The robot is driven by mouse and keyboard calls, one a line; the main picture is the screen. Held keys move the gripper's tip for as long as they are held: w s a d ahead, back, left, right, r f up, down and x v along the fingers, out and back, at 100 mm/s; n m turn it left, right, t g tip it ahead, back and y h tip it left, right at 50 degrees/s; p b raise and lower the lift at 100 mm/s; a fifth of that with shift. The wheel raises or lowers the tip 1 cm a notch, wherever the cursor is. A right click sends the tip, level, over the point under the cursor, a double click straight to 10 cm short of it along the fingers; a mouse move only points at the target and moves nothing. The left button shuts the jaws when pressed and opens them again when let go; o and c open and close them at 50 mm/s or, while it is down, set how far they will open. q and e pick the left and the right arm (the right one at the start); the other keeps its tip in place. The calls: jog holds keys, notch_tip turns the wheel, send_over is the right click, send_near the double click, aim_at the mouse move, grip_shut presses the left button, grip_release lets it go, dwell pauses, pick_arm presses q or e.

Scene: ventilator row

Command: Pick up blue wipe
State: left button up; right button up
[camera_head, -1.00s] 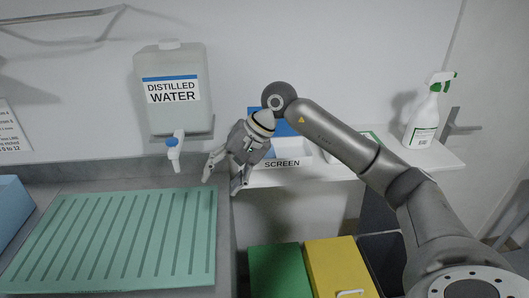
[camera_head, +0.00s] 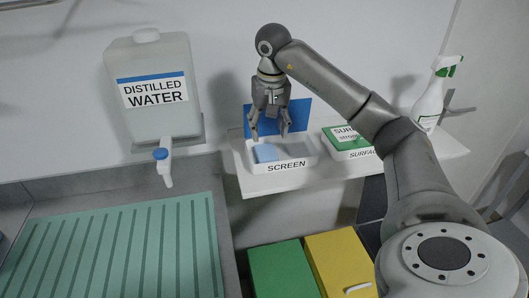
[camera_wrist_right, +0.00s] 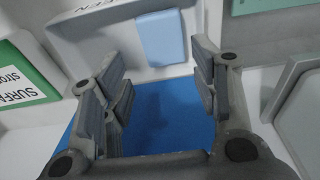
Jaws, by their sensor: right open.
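The blue wipe (camera_head: 265,153) lies in the left part of the white tray labelled SCREEN (camera_head: 301,157) on the shelf. The right wrist view also shows the light blue wipe (camera_wrist_right: 161,38), flat in the tray, beyond the fingers. My right gripper (camera_head: 269,134) is open and empty, pointing down above the back of the tray, in front of a dark blue panel (camera_head: 299,112). In the right wrist view its fingers (camera_wrist_right: 160,90) are spread over the blue panel, with the wipe beyond the gap and apart from them. My left gripper is in neither view.
A second tray labelled SURFACE (camera_head: 361,155) holds a green and white pack (camera_head: 345,138) to the right. A spray bottle (camera_head: 431,98) stands farther right. A distilled water container (camera_head: 152,90) is at left above a green ribbed mat (camera_head: 115,250). Green and yellow bins (camera_head: 335,262) sit below.

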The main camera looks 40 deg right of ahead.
aim_at(266, 150)
notch_tip(266, 150, down, 2)
jog(key=shift+w+f, duration=0.1)
jog(key=shift+w, duration=0.05)
jog(key=shift+w+d+f, duration=0.1)
jog(key=shift+w+f, duration=0.15)
jog(key=shift+f, duration=0.05)
jog(key=shift+f+p, duration=0.75)
notch_tip(266, 150, down, 3)
jog(key=shift+w+d+r+p, duration=0.1)
jog(key=shift+w+p, duration=0.05)
jog(key=shift+p, duration=0.45)
jog(key=shift+w+f, duration=0.1)
jog(key=shift+f, duration=0.35)
jog(key=c, duration=0.4)
jog(key=shift+c, duration=0.8)
jog(key=shift+r+b, duration=0.6)
jog(key=shift+r, duration=0.1)
notch_tip(266, 150, up, 2)
jog(key=shift+b, duration=0.55)
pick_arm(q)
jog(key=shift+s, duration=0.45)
pick_arm(e)
jog(key=s+a+r, duration=0.9)
jog(key=s, duration=0.1)
jog(key=shift+a+r, duration=0.3)
jog(key=shift+a, duration=0.1)
